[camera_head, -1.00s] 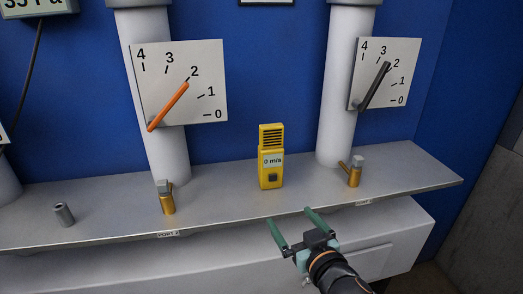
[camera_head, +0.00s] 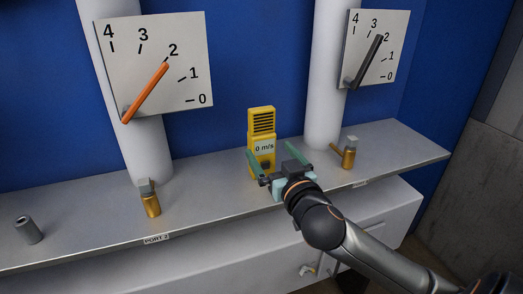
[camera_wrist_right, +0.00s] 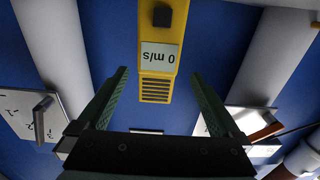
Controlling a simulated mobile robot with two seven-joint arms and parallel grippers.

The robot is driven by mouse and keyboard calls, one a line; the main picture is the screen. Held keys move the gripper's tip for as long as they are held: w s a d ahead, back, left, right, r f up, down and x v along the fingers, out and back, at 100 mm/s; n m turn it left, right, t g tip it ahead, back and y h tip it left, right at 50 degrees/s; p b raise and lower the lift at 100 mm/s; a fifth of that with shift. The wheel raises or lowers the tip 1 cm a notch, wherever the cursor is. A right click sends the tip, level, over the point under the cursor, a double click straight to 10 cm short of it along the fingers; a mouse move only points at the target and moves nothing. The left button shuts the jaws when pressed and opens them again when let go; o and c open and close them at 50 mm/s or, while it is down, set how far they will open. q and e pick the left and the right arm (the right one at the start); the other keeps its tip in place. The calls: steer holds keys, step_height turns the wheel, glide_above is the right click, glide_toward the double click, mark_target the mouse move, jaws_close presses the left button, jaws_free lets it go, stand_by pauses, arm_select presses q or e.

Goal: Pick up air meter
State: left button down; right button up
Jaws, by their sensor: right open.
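The air meter (camera_head: 262,122) is a yellow upright box with a black grille on top and a "0 m/s" display. It stands on the grey shelf (camera_head: 205,205) against the blue wall. My right gripper (camera_head: 267,149) is open and empty at the meter's front, its green fingers pointing at it. In the head view one finger overlaps the meter's left edge and the other is to its right. In the right wrist view the meter (camera_wrist_right: 158,60) appears upside down between the spread fingers (camera_wrist_right: 160,73). I see no contact. My left gripper is out of view.
A brass fitting (camera_head: 347,155) stands right of the meter and another (camera_head: 150,200) to the left. A grey cylinder (camera_head: 28,230) is at far left. White pipes carry a gauge with an orange needle (camera_head: 145,92) and one with a dark needle (camera_head: 367,62).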

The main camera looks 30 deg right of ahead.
mark_target(265, 142)
steer(key=p+x, duration=0.1)
steer(key=x, duration=0.5)
steer(key=shift+d, duration=0.15)
steer(key=shift+w+d+f, duration=0.1)
steer(key=shift+w+f, duration=0.05)
steer(key=shift+w, duration=0.4)
steer(key=shift+c, duration=0.2)
steer(key=c, duration=1.4)
steer(key=shift+c, duration=0.2)
